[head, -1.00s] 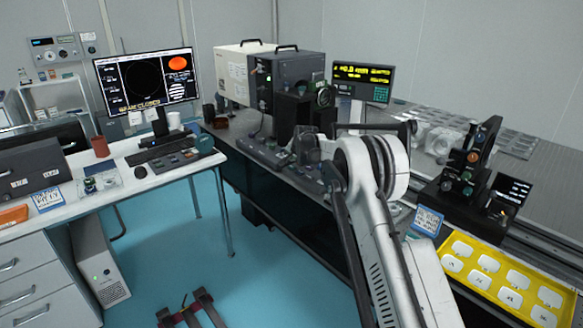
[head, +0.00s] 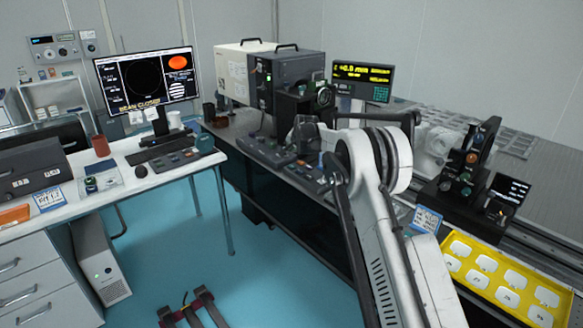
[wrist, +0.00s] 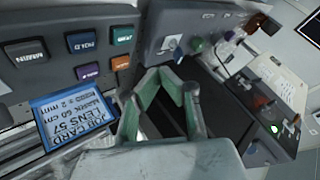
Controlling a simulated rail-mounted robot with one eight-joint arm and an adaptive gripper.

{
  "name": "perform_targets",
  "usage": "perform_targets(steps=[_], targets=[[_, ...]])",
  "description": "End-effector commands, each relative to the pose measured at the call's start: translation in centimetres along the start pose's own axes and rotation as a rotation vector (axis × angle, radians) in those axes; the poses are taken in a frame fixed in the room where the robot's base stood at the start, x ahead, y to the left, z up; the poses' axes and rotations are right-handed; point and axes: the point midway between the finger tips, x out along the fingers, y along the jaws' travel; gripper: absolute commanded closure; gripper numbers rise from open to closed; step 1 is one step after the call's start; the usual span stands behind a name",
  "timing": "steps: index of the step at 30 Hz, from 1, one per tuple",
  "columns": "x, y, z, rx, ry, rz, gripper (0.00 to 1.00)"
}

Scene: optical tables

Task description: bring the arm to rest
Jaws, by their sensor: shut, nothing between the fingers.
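My gripper (wrist: 165,76) shows in the wrist view with its two green-padded fingers drawn together and nothing held between them. It is above a dark gap beside a grey panel (wrist: 198,33) with a knob. In the head view my arm rises from the lower right and bends at a white, round joint in front of the long dark table. The gripper itself cannot be made out clearly there.
A blue-framed job card (wrist: 75,122) and coloured buttons are close to the gripper's left. In the head view, a black optical mount (head: 470,165) and a yellow tray (head: 510,278) are right of the arm. Blue floor (head: 270,275) is open left of it.

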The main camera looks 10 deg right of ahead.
Motion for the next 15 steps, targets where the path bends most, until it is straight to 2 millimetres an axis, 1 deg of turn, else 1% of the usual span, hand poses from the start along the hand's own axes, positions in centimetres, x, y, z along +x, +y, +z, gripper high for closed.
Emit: perform_targets(steps=[4, 7, 8, 11, 15], targets=[[-0.5, -0.1, -0.1, -0.004, 0.000, 0.001, 1.00], [-2.1, -0.5, -0.3, -0.017, -0.002, 0.004, 1.00], [-2.8, -0.7, -0.4, -0.023, -0.003, 0.005, 1.00], [-5.8, -1.3, -0.7, -0.049, -0.008, 0.012, 1.00], [-10.7, -2.0, -0.7, -0.091, -0.014, 0.021, 1.00]])
